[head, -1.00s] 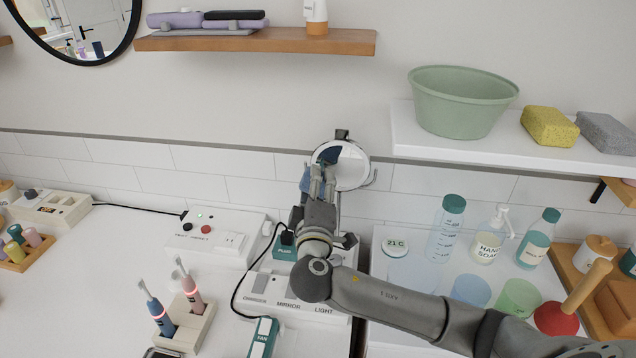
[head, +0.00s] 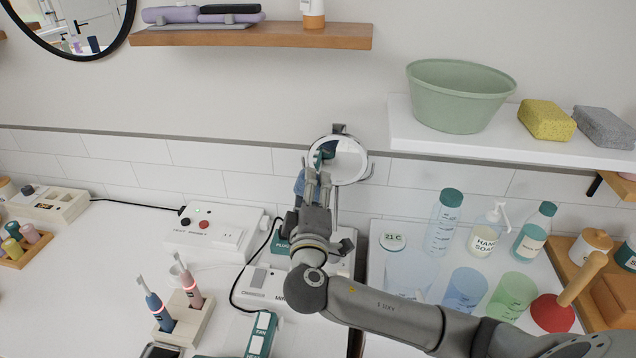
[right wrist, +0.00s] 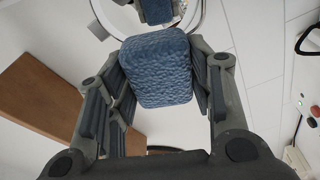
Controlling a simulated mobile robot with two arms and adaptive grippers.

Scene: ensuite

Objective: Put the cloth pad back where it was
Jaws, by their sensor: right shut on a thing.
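The blue cloth pad (right wrist: 156,68) is between the fingers of my right gripper (right wrist: 158,85), which is shut on it. In the head view only a blue edge of the pad (head: 299,183) shows beside the fingers. The mirror also shows at the top of the right wrist view (right wrist: 197,14). I cannot tell whether the pad touches anything behind it. My left gripper is not in view.
Below my right gripper are a base labelled for the mirror and light (head: 262,288) and a switch box with cables (head: 215,236). A toothbrush holder (head: 190,318) stands at the left. Bottles and cups crowd the tray (head: 376,275) at the right. A white shelf (head: 480,150) holds a green basin (head: 460,98).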

